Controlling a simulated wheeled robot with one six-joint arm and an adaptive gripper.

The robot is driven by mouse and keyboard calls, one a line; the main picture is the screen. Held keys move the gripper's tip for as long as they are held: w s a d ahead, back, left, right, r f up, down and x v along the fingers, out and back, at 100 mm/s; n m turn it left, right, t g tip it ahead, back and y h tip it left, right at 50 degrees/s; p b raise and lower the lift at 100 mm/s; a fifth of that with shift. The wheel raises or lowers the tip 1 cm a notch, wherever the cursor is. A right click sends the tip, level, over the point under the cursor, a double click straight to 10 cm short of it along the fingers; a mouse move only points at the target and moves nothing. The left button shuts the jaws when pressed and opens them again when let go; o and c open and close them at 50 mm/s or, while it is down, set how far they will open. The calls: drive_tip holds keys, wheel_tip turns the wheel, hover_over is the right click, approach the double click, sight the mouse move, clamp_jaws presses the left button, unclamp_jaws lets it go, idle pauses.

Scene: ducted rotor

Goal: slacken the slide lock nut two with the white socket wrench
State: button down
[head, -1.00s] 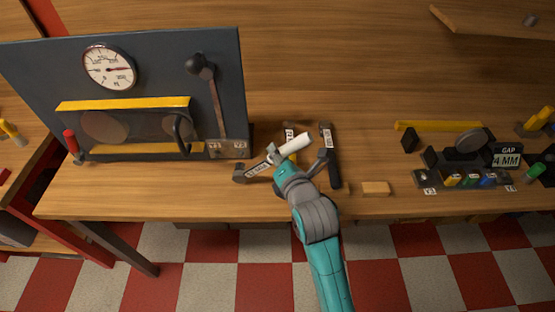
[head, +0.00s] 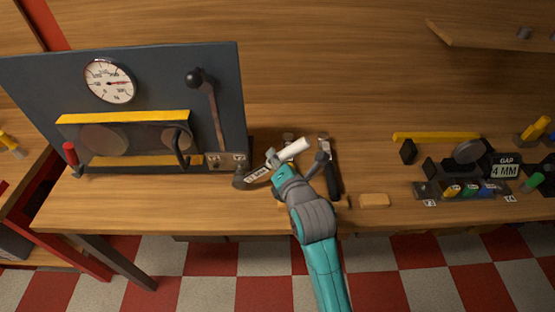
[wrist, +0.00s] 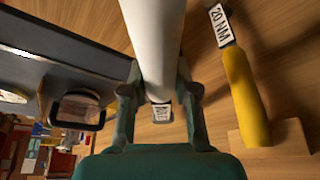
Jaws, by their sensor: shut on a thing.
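The white socket wrench (head: 293,150) is in my gripper (head: 296,160), above the bench near its front edge. In the wrist view my gripper (wrist: 158,95) has a finger on each side of the thick white handle (wrist: 155,40), which runs up out of the picture. The wrench's socket end cannot be made out. A small bracket with pale labels (head: 228,161) sits at the panel's lower right, left of my gripper and apart from the wrench. I cannot tell which part is slide lock nut two.
A dark panel (head: 40,90) with a gauge and a lever stands at left. A dark tool (head: 333,180) lies right of my gripper. A fixture marked GAP 4 MM (head: 506,171) stands at right.

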drive_tip(key=shift+w, duration=0.85)
drive_tip(key=shift+r, duration=0.1)
drive_tip(key=a+r+n+h, duration=0.2)
drive_tip(key=a+n, duration=0.2)
drive_tip(key=a, duration=0.3)
drive_tip(key=a+r+n+g+h, duration=0.1)
drive_tip(key=a+r+n+h, duration=0.1)
drive_tip(key=a, duration=0.5)
drive_tip(key=shift+w+r+n+h, duration=0.3)
drive_tip(key=shift+n+h, duration=0.4)
drive_tip(key=shift+n, duration=0.4)
drive_tip(key=shift+d, duration=0.35)
